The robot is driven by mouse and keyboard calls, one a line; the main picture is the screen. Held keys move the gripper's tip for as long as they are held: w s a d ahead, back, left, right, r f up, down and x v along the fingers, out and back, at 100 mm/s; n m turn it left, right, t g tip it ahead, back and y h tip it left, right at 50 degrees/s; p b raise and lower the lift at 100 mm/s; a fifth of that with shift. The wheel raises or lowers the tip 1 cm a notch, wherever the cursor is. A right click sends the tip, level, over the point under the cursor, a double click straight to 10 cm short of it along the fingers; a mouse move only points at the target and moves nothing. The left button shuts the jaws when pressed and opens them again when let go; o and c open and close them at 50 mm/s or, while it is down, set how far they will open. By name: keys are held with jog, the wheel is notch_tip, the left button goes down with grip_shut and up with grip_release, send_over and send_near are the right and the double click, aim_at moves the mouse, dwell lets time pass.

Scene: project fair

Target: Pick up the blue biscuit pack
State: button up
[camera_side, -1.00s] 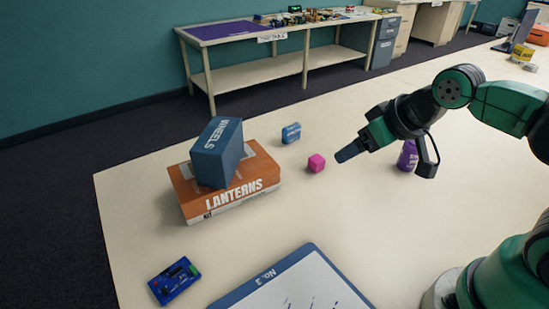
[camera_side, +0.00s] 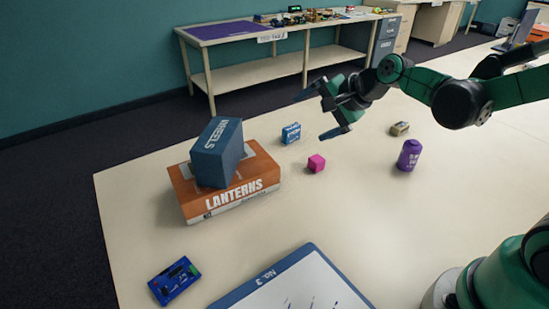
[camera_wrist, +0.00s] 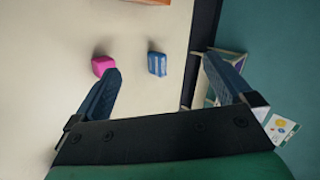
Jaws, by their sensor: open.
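The blue biscuit pack (camera_side: 291,133) stands upright on the cream table, right of the stacked boxes and behind the pink cube (camera_side: 316,163). In the wrist view the pack (camera_wrist: 157,64) lies ahead of the jaws, between the lines of the two fingers, with the pink cube (camera_wrist: 103,65) just beyond the left fingertip. My gripper (camera_side: 316,112) is open and empty, raised above the table to the right of the pack. It also shows in the wrist view (camera_wrist: 160,72). Nothing touches the pack.
A blue WHEELS box (camera_side: 217,152) sits on an orange LANTERNS box (camera_side: 230,195) left of the pack. A purple bottle (camera_side: 408,156) and a small beige block (camera_side: 399,128) stand to the right. A blue circuit board (camera_side: 174,281) and a clipboard (camera_side: 262,277) lie in front.

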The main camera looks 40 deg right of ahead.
aim_at(294, 127)
jog(key=w+d+f+m+t, duration=0.1)
jog(key=w+d+f+m, duration=0.1)
jog(key=m, duration=0.4)
jog(key=w+d+f+m+t, duration=0.1)
jog(key=w+d+f+m, duration=0.1)
jog(key=m, duration=0.3)
jog(key=w+d+f+m+t, duration=0.1)
jog(key=w+d+f+m, duration=0.1)
jog(key=w+f+m, duration=0.2)
jog(key=shift+w+f+m+y, duration=0.15)
jog(key=shift+m, duration=0.5)
jog(key=shift+w+f+m+y, duration=0.15)
jog(key=shift+m, duration=0.5)
jog(key=shift+w+d+f+m+t, duration=0.2)
jog(key=shift+d+f+m+t, duration=0.1)
jog(key=shift+f+m, duration=0.4)
jog(key=shift+x, duration=2.65)
jog(key=shift+r, duration=0.1)
jog(key=c, duration=1.2)
jog(key=shift+r, duration=0.1)
